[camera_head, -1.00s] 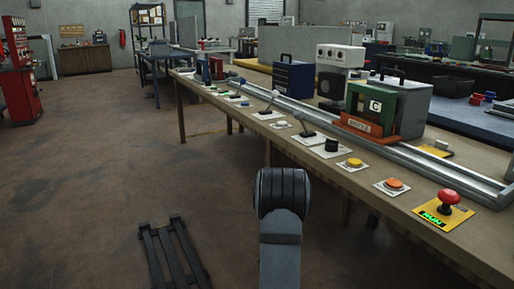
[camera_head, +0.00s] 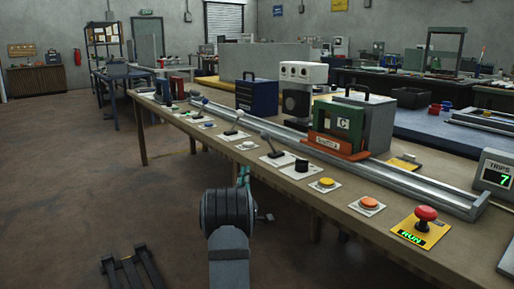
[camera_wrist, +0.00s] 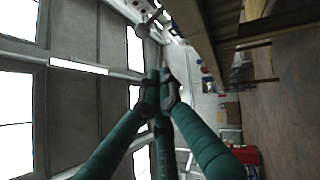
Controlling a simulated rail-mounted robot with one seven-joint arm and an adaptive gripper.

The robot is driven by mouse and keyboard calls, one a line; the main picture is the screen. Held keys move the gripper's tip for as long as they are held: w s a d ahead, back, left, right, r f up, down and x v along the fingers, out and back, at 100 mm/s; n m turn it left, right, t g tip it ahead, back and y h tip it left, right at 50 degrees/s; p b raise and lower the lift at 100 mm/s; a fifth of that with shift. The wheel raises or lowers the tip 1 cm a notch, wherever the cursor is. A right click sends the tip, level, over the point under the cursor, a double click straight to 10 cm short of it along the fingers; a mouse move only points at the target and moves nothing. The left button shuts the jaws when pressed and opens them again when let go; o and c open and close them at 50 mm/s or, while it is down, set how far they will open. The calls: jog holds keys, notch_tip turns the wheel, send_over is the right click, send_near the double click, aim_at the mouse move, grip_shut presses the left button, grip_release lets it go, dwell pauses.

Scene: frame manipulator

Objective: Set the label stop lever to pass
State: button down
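Several small levers stand on pale plates along the front of the long bench in the head view. My gripper (camera_head: 243,174) is mostly hidden behind my dark arm link, beside the bench's front edge. In the wrist view, the teal fingers of my gripper (camera_wrist: 160,82) converge with tips together, empty.
Along the bench front are a black knob (camera_head: 301,165), yellow button (camera_head: 326,183), orange button (camera_head: 369,203) and red mushroom button (camera_head: 426,214). Behind runs a metal rail (camera_head: 420,188) with a green box marked C (camera_head: 342,124). A counter (camera_head: 496,176) reads 7.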

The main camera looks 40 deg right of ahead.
aim_at(270, 142)
jog(key=shift+w+d, duration=0.1)
jog(key=s+d+r+p+x, duration=0.1)
jog(key=s+p+x, duration=0.1)
jog(key=x, duration=1)
jog(key=shift+w+d, duration=0.25)
jog(key=shift+d, duration=0.2)
jog(key=shift+r, duration=0.1)
jog(key=shift+r, duration=0.1)
